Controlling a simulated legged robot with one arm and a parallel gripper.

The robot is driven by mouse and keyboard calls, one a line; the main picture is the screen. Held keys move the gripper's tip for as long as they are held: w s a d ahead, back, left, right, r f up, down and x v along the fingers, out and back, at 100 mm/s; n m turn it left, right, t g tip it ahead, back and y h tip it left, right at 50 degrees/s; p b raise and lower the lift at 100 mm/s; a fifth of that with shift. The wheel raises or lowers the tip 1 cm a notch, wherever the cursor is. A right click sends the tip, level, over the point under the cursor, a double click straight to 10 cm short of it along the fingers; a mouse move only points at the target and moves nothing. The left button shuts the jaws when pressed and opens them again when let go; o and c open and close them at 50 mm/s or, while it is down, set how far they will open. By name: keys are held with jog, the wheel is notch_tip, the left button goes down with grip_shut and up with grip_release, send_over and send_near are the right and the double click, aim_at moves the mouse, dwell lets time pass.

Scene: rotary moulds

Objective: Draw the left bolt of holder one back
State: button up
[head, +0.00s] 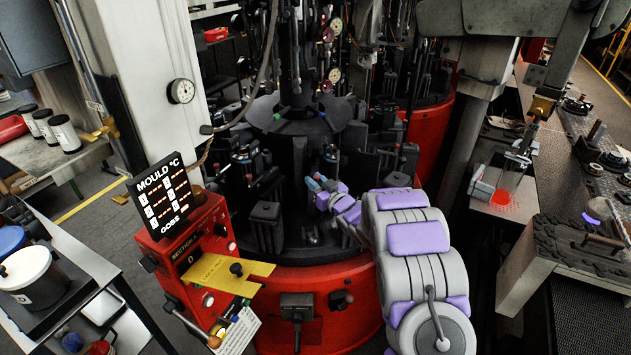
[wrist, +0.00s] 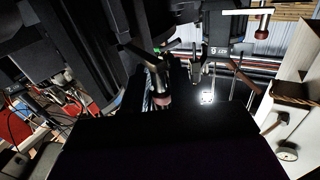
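The rotary mould machine (head: 318,285) has a red round base with dark mould blocks standing on it. My arm reaches over its front edge from the right. My gripper (head: 318,185) is small and partly hidden by the arm among the dark blocks; whether its fingers are open or shut is unclear. In the wrist view a large dark shape fills the lower middle. Just above it stands a dark fitting with a reddish tip (wrist: 161,99). I cannot tell whether this is the left bolt, and no label marks holder one. Any contact with the gripper is hidden.
A red control box (head: 190,250) with a mould temperature display (head: 163,197) and a yellow plate (head: 232,273) stands at the front left. A grey pillar (head: 475,110) rises to the right, beside a workbench (head: 545,215). Hoses and gauges crowd the machine's centre.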

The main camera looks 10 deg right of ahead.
jog(key=shift+o, duration=1.4)
jog(key=shift+s+a+r, duration=0.1)
jog(key=shift+s, duration=0.2)
jog(key=shift+o, duration=0.3)
jog(key=shift+w, duration=0.1)
jog(key=p+v, duration=0.2)
jog(key=v, duration=1.5)
jog(key=shift+p, duration=0.35)
